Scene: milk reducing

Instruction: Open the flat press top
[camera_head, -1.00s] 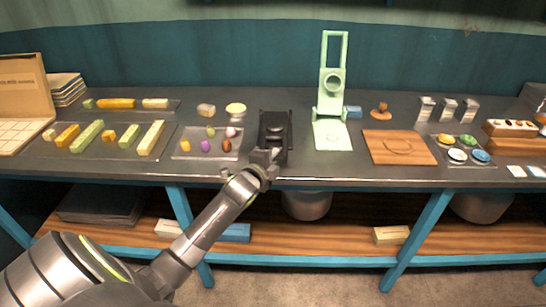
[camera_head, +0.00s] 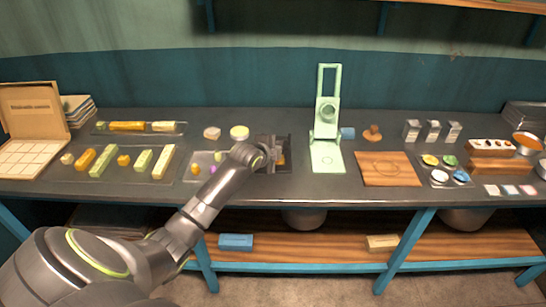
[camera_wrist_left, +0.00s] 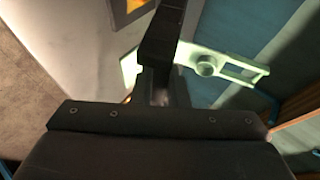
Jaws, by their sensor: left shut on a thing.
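The black flat press (camera_head: 286,164) stands on the grey table left of the pale green press. A small orange-yellow patch shows on its dark surface, with part of the press behind my arm. My left gripper (camera_head: 268,150) is at the press, shut on a dark part that appears to be its top. In the left wrist view the gripper (camera_wrist_left: 160,85) is shut on a black bar (camera_wrist_left: 163,35), and an orange patch in a dark frame shows at the upper edge. How far the top is tilted is hard to tell. My right gripper is out of view.
The pale green press (camera_head: 327,157) stands close on the right, upright frame raised; it also shows in the left wrist view (camera_wrist_left: 237,70). A wooden board (camera_head: 388,180) lies further right. A tray of small coloured pieces (camera_head: 195,172) is left of the press, partly behind my arm.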

